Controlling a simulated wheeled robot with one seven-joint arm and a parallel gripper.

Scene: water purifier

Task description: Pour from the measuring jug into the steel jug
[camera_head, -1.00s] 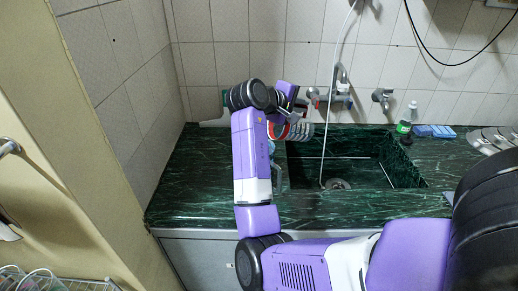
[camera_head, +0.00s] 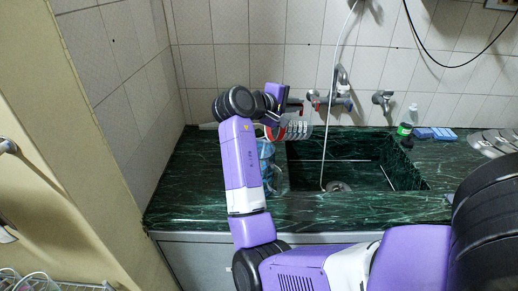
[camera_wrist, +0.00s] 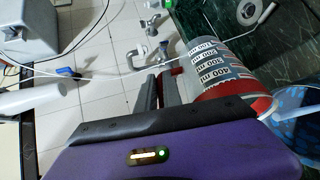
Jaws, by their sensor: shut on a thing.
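The measuring jug (camera_wrist: 228,62), clear with printed volume marks and a red band, is held tilted on its side in the wrist view. In the head view the jug (camera_head: 292,130) is above the counter at the left edge of the sink. My gripper (camera_wrist: 165,88) is shut on it at its handle side; the exact grip is partly hidden. A bluish vessel (camera_head: 266,150) stands below the jug, partly behind my forearm. It also shows in the wrist view (camera_wrist: 292,100). I cannot tell whether it is the steel jug. No pouring stream is visible.
The dark green sink (camera_head: 350,172) is right of the jug, with a white hose (camera_head: 329,110) hanging into it. Wall taps (camera_head: 340,95) are close behind the jug. A green-labelled bottle (camera_head: 407,122) and blue sponges (camera_head: 435,133) stand beyond the sink. Left counter is clear.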

